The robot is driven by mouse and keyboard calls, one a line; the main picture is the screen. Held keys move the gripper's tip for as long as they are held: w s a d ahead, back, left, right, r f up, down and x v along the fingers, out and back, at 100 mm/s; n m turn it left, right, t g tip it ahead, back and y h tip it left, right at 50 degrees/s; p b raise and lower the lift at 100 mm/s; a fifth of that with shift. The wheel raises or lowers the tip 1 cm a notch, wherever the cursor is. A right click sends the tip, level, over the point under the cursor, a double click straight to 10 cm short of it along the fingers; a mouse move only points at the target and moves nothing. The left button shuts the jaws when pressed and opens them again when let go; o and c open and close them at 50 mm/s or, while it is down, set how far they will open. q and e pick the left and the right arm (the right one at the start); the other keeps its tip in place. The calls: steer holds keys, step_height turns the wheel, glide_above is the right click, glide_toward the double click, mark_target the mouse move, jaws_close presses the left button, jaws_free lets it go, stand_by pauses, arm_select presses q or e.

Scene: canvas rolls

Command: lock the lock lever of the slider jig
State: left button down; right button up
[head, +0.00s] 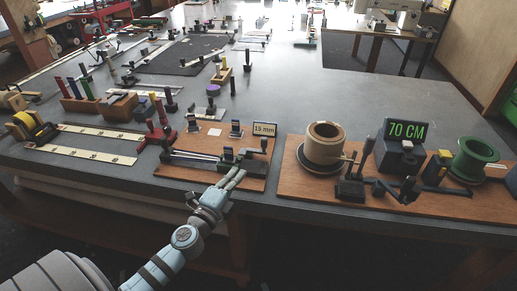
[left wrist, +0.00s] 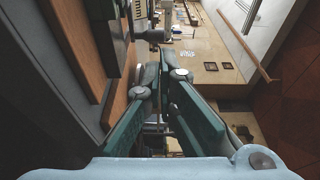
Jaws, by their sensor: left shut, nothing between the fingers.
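The slider jig (head: 190,158) is a dark rail with a slider block on a brown wooden board (head: 207,177), beside a small "15 mm" sign (head: 264,129). A small upright dark part (head: 264,144) stands at the rail's right end; I cannot tell for sure whether it is the lock lever. My left gripper (head: 236,174) is at the board's front right edge, in front of the jig's right end. Its fingers are shut and empty. In the left wrist view the gripper (left wrist: 164,72) points along the board, with dark jig parts to its left. Contact is unclear. My right gripper is not in view.
To the right, another wooden board (head: 290,185) carries a beige spool (head: 324,146), a "70 CM" display (head: 405,131) and a green spool (head: 474,158). The grey table's (head: 262,205) front edge is below the gripper.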

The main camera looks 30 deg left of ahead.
mark_target(262, 142)
arm_select(q)
steer(key=shift+w+d, duration=0.1)
